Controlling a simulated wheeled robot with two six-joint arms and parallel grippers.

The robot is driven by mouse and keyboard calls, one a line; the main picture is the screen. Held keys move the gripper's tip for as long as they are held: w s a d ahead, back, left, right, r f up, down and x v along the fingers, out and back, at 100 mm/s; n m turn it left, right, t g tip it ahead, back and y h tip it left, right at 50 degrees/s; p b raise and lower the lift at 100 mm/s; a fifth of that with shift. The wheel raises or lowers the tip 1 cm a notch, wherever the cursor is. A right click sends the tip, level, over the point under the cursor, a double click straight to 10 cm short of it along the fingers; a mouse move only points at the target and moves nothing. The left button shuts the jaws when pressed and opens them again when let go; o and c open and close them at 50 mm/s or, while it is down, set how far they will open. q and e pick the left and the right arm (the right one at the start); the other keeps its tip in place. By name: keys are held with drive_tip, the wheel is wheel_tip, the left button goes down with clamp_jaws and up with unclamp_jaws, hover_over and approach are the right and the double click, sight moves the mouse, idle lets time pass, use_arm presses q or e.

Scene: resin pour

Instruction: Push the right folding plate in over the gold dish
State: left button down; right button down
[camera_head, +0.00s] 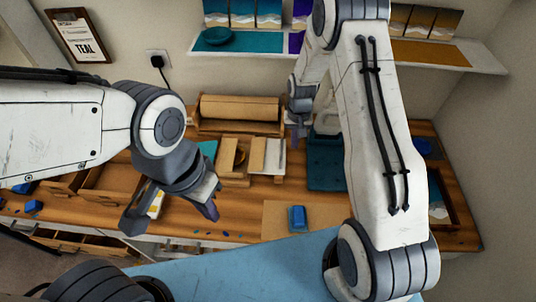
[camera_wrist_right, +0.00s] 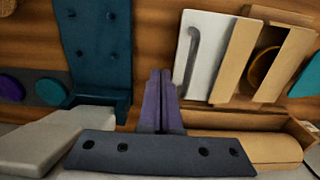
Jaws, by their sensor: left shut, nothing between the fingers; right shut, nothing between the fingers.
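The gold dish (camera_head: 241,157) sits in a wooden holder on the bench, between two pale wooden folding plates; it looks brownish in the right wrist view (camera_wrist_right: 262,66). The right folding plate (camera_head: 257,154) stands at the dish's right side in the head view; the wrist view shows it left of the dish (camera_wrist_right: 236,60). The left folding plate (camera_head: 228,153) is on the other side. Both leave the dish uncovered between them. My right gripper (camera_wrist_right: 159,95) is shut and empty, apart from the plate, behind and right of it. My left gripper (camera_head: 209,209) is shut and empty, front left of the holder.
A white plate with a grey hooked rod (camera_wrist_right: 190,60) lies beside the right folding plate. A teal holed board (camera_head: 325,165) is further right. A wooden rack with a roll (camera_head: 240,108) stands behind. A blue block (camera_head: 297,218) sits on a tan mat in front.

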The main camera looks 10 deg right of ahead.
drive_tip(key=shift+f, duration=0.15)
wheel_tip(320, 180, down, 4)
drive_tip(key=b, duration=0.3)
idle(0.5)
drive_tip(key=shift+w+a, duration=0.45)
drive_tip(key=shift+a, duration=1.1)
drive_tip(key=shift+w+a, duration=0.45)
drive_tip(key=shift+a, duration=1.05)
drive_tip(key=shift+w+a, duration=0.45)
drive_tip(key=shift+a, duration=1.1)
drive_tip(key=shift+d+r, duration=0.15)
drive_tip(key=shift+r, duration=0.05)
drive_tip(key=shift+s+d, duration=1.25)
drive_tip(key=shift+d, duration=3)
wheel_tip(320, 180, up, 10)
drive_tip(key=p, duration=0.7)
drive_tip(key=shift+p, duration=0.3)
